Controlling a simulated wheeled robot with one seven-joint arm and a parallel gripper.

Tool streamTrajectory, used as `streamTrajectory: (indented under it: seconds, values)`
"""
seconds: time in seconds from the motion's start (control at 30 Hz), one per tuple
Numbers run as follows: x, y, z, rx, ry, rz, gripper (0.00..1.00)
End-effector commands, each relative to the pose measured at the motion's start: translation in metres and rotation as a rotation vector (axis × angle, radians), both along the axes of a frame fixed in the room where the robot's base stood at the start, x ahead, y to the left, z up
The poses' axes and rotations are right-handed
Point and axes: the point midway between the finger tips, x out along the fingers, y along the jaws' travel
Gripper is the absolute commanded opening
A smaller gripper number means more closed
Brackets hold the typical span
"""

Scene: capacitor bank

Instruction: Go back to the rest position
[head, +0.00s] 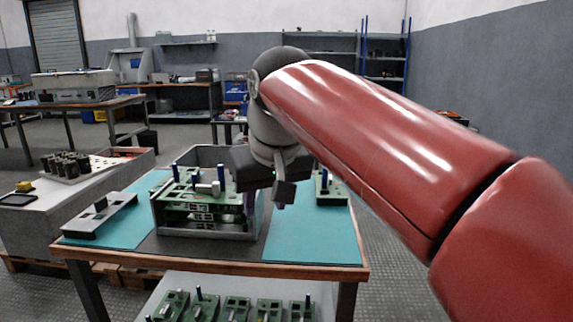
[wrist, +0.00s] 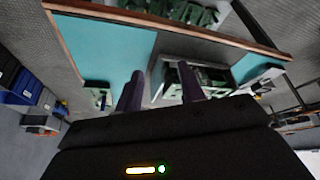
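My gripper (head: 279,200) hangs above the workbench (head: 200,261), in front of my red arm, with its fingers pointing down. In the wrist view my gripper (wrist: 160,84) shows two dark fingers standing apart, with nothing seen held between them. A grey open case (head: 207,235) with green circuit boards (head: 195,199) in it stands on the bench, just left of and below my gripper. Its right rear part is hidden by the gripper. The case also shows beyond the fingers in the wrist view (wrist: 157,78).
A single green board (head: 330,188) stands on the right teal mat (head: 312,238). A flat grey plate with a black handle (head: 100,217) lies at the bench's left. Several green boards (head: 236,308) sit on the lower shelf. A side table (head: 62,195) carries black cylinders (head: 65,163).

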Motion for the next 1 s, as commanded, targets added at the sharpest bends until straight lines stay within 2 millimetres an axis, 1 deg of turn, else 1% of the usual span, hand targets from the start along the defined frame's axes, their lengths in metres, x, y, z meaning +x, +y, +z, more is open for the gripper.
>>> streamTrajectory:
  seconds: [0.03,0.17,0.2,0.27,0.3,0.37,0.4,0.5,0.6,0.7,0.8,1.0]
  values:
    - [-0.007,-0.016,-0.007,-0.001,-0.004,-0.026,0.39]
    - [-0.028,-0.060,-0.034,0.001,-0.019,-0.100,0.39]
    - [-0.039,-0.076,-0.046,0.002,-0.025,-0.130,0.39]
    - [-0.056,-0.101,-0.068,0.007,-0.032,-0.179,0.39]
    - [-0.068,-0.115,-0.083,0.010,-0.038,-0.210,0.39]
    - [-0.086,-0.135,-0.107,0.014,-0.044,-0.253,0.39]
    - [-0.098,-0.146,-0.123,0.016,-0.049,-0.280,0.39]
    - [-0.125,-0.167,-0.160,0.023,-0.059,-0.340,0.39]
    - [-0.144,-0.179,-0.187,0.029,-0.065,-0.381,0.39]
    - [-0.155,-0.185,-0.203,0.032,-0.068,-0.402,0.39]
    - [-0.158,-0.187,-0.209,0.033,-0.068,-0.409,0.39]
    - [-0.158,-0.187,-0.209,0.033,-0.067,-0.409,0.39]
